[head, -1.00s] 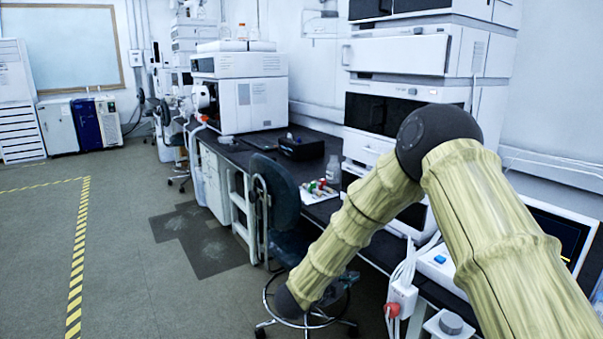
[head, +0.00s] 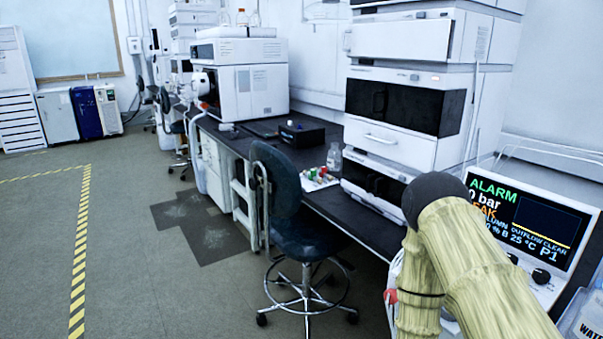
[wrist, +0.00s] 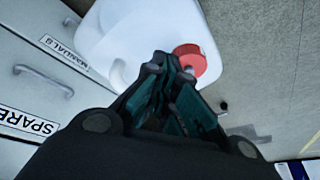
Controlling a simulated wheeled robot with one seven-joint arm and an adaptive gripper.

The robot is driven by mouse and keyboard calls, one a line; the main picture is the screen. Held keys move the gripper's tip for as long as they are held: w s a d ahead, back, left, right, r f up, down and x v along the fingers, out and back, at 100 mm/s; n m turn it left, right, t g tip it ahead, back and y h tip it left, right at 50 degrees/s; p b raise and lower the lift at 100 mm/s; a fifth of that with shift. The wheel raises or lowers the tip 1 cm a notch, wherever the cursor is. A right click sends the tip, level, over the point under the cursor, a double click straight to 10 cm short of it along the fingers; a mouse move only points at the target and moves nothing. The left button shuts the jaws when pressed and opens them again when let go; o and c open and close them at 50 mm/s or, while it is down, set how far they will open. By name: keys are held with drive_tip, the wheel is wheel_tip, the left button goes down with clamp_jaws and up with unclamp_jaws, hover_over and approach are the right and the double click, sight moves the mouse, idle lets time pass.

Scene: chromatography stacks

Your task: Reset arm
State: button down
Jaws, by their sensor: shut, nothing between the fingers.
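My gripper (wrist: 168,72) shows in the wrist view with its dark fingers together and nothing between them. A white plastic jug with a red cap (wrist: 190,60) lies beyond the fingertips in that view; I cannot tell whether they touch it. In the head view my bamboo-textured arm is folded at the lower right, and my gripper is out of that picture.
Drawers labelled MANUALS and SPARE (wrist: 30,85) are at the wrist view's left. In the head view a swivel chair (head: 275,185) stands before the dark bench (head: 345,222). A monitor (head: 530,225) shows ALARM. The floor at left (head: 140,250) is clear.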

drive_tip(key=s+d+n+g, duration=0.2)
drive_tip(key=s+n+g, duration=0.2)
drive_tip(key=s, duration=1.1)
wheel_tip(320, 180, up, 14)
drive_tip(key=p, duration=1.4)
drive_tip(key=shift+f+y, duration=0.25)
drive_tip(key=shift+y, duration=0.15)
